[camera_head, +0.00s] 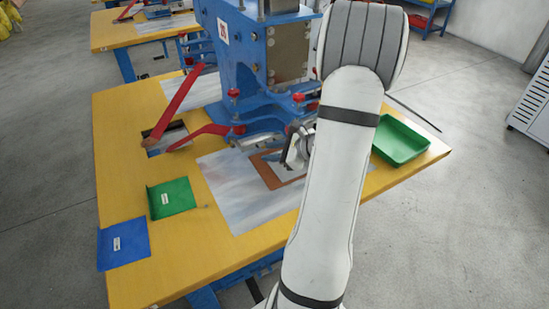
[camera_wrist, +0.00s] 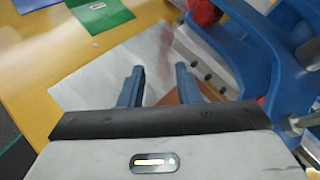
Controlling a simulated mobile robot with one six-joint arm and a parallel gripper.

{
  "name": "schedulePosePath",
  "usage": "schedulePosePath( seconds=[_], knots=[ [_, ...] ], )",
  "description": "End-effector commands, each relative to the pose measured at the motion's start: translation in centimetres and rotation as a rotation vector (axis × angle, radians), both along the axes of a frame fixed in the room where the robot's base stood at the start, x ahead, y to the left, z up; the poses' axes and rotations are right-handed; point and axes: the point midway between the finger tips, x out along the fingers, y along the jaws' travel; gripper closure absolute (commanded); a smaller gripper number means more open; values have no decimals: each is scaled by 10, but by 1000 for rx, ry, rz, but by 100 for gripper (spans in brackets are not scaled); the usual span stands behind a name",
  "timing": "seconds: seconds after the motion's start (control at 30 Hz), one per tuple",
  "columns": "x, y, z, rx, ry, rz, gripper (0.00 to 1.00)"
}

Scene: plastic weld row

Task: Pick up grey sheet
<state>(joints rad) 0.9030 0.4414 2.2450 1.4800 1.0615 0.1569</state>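A large grey sheet (camera_head: 238,196) lies flat on the yellow table, left of my arm in the head view. In the wrist view the grey sheet (camera_wrist: 95,82) spreads beyond and to the left of the fingers. A brown frame (camera_head: 270,173) lies over its right part, partly hidden by my arm. My gripper (camera_wrist: 159,80) has its two blue fingers apart, with nothing visible held between them. It is above the sheet; the height is hard to judge. In the head view the fingertips are hidden.
A blue welding machine (camera_head: 245,60) with red handles stands behind the sheet. A green tray (camera_head: 400,140) is at the right. Another grey sheet (camera_head: 190,92) lies behind.

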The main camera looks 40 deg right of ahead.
Motion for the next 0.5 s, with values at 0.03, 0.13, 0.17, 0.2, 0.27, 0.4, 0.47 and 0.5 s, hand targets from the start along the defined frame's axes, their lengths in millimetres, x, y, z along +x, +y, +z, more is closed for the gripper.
schedulePosePath(
  seconds=[0.03,0.13,0.17,0.2,0.27,0.4,0.47,0.5],
  knots=[
    [-4,-34,-30,72,4,-135,70],
    [-14,-85,-62,173,-5,-348,70],
    [-18,-98,-71,199,-8,-404,70],
    [-23,-115,-83,230,-12,-473,70],
    [-33,-137,-99,271,-18,-568,70],
    [-52,-171,-125,332,-30,-722,70],
    [-55,-179,-131,344,-32,-755,70],
    [-55,-181,-134,349,-33,-767,70]
  ],
)
